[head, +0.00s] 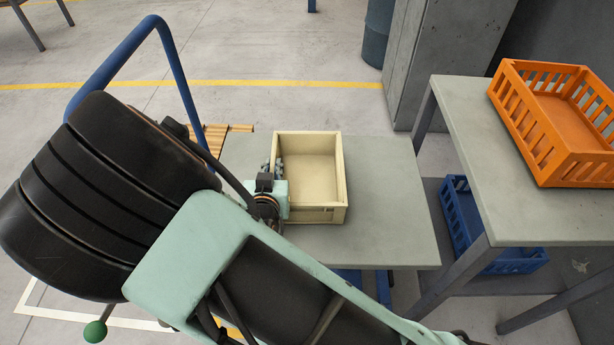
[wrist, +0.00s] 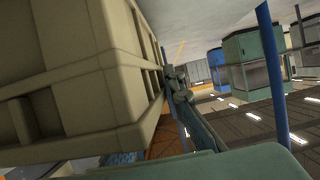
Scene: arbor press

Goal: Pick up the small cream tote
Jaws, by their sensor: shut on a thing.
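The small cream tote (head: 341,175) is an open, empty box over the grey table in the middle of the head view. My gripper (head: 278,168) is at the tote's left wall, shut on it. In the wrist view the tote (wrist: 95,85) fills the left side, and one finger of my gripper (wrist: 175,82) shows against its wall; the other finger is hidden. I cannot tell whether the tote's bottom touches the table.
The grey table (head: 400,220) is bare right of the tote. A higher table (head: 455,115) at the right bears an orange crate (head: 545,165). A blue crate (head: 460,210) sits beneath it. A blue rail (head: 185,75) rises at the left.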

